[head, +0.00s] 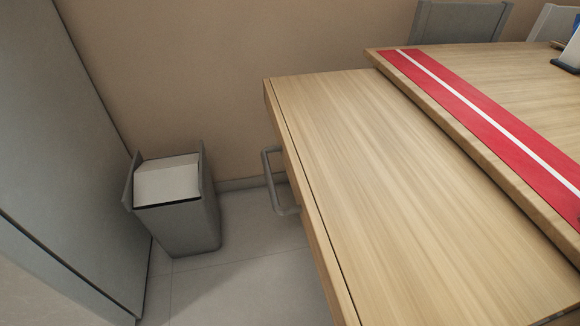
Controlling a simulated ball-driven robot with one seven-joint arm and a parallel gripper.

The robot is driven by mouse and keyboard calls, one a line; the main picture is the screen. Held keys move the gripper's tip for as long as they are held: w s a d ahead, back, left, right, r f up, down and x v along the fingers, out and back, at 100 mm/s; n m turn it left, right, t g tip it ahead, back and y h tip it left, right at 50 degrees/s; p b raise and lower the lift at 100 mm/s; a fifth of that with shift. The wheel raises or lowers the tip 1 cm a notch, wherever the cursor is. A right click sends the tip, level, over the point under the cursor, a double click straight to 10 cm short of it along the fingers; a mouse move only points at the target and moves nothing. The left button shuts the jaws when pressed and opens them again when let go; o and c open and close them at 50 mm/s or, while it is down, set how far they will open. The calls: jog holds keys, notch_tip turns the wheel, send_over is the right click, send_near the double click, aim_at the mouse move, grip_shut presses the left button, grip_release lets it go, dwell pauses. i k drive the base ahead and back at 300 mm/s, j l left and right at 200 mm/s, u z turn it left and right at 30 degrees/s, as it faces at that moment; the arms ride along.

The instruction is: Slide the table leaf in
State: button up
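The table leaf (385,180) is a light wood panel in the head view. It sticks out to the left from under the thicker tabletop (520,100), at a slightly lower level. A grey bar handle (277,185) is fixed to the leaf's left end, below its edge, facing the bin side. The part of the leaf beneath the tabletop is hidden. My gripper is not in this view.
A grey bin (180,220) with a pale lid stands on the tiled floor left of the handle. A grey panel (80,130) rises at the far left. A red runner (480,115) with a white stripe lies on the tabletop. Grey chairs (460,22) stand behind. Some floor is clear between bin and leaf.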

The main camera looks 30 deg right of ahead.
aim_at(402, 227)
jog(key=j, duration=0.3)
jog(key=j+u, duration=0.3)
jog(key=j, duration=0.2)
jog(key=j+u, duration=0.25)
jog(key=j, duration=0.3)
